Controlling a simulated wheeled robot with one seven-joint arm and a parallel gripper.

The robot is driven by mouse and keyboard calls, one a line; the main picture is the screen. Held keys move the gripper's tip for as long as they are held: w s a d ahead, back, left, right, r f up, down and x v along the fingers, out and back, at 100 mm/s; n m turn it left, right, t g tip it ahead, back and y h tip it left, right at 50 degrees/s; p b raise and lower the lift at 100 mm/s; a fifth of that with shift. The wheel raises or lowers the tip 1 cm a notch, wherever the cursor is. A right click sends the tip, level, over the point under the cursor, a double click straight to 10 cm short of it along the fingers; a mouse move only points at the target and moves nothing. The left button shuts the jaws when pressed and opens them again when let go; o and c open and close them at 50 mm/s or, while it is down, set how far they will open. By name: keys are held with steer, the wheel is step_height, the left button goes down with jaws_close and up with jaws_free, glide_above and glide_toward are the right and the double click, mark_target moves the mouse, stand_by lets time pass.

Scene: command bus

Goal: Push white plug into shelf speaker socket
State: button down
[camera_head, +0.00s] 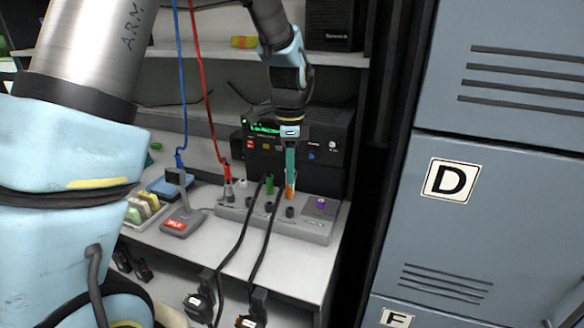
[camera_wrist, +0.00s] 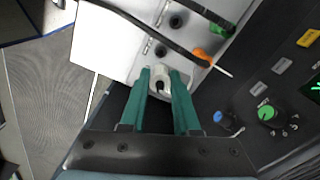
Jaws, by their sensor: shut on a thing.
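My gripper (camera_head: 291,183) points down over the grey socket panel (camera_head: 310,230), in front of the black radio unit. In the wrist view, the teal fingers (camera_wrist: 160,78) are closed on the white plug (camera_wrist: 162,74), with a dark spot at its near end. The plug is at the end of the light panel (camera_wrist: 120,45); I cannot tell whether it is seated in a socket. In the head view the fingers hide it. An orange plug (camera_head: 291,194) shows just below the fingertips, and a green plug (camera_head: 269,185) is left of it. I cannot tell which socket is the shelf speaker's.
Black round sockets (camera_head: 289,212) line the panel front, with a purple one (camera_head: 321,203) at its right end. Black cables (camera_head: 235,245) hang over the front edge. The radio unit (camera_head: 325,140) stands close behind. Blue-grey lockers (camera_head: 500,190) are to the right.

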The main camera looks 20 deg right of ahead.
steer(key=shift+f+b, duration=1.95)
steer(key=shift+f, duration=1.1)
steer(key=shift+f, duration=1.2)
stand_by(0.7)
steer(key=c, duration=0.6)
jaws_free()
steer(key=shift+o, duration=0.2)
steer(key=shift+r+p, duration=3.1)
steer(key=shift+r, duration=1)
